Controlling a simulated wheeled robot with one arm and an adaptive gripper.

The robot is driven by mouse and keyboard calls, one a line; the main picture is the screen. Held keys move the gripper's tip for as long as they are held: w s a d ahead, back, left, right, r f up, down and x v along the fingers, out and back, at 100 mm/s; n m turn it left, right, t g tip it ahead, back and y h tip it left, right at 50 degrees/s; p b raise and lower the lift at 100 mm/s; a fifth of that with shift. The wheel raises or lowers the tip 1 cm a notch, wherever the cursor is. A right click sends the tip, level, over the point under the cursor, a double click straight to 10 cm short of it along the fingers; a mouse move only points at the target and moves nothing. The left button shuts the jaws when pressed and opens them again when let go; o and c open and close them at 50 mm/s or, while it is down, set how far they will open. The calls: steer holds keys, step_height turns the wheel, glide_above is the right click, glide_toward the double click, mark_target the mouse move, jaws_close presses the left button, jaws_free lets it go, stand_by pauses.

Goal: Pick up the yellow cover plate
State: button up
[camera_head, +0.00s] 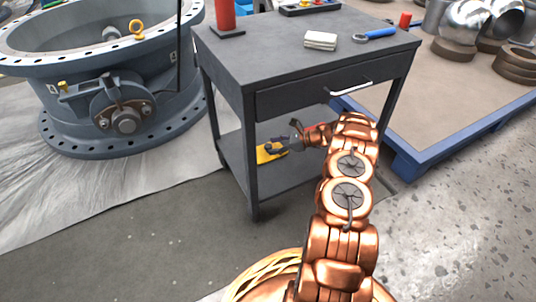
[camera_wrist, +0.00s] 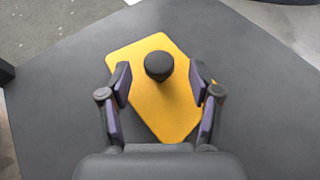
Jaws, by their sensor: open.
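The yellow cover plate (camera_wrist: 170,105) lies flat on the lower shelf (camera_wrist: 60,110) of the dark grey table. It has a round black knob (camera_wrist: 158,66) standing on it. In the head view the plate (camera_head: 265,157) shows only in part, behind my gripper. My gripper (camera_wrist: 160,82) is open over the plate. Its two fingers are on either side of the knob, with a visible gap to it on both sides. In the head view my gripper (camera_head: 277,146) reaches in under the table top. I cannot tell the exact height of the fingertips above the plate.
The table top with its drawer (camera_head: 315,86) is above the shelf, and a leg (camera_head: 249,160) stands at the front corner. A large valve body (camera_head: 110,95) stands at left. A blue-edged pallet (camera_head: 440,145) with metal parts is at right.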

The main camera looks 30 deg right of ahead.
mark_target(268, 145)
steer(key=shift+w+a+f+b, duration=0.55)
steer(key=shift+w+a+f, duration=0.05)
steer(key=shift+a+f, duration=0.15)
steer(key=shift+w+a, duration=0.25)
steer(key=shift+a, duration=0.05)
steer(key=shift+r, duration=0.1)
steer(key=shift+c, duration=0.2)
jaws_close()
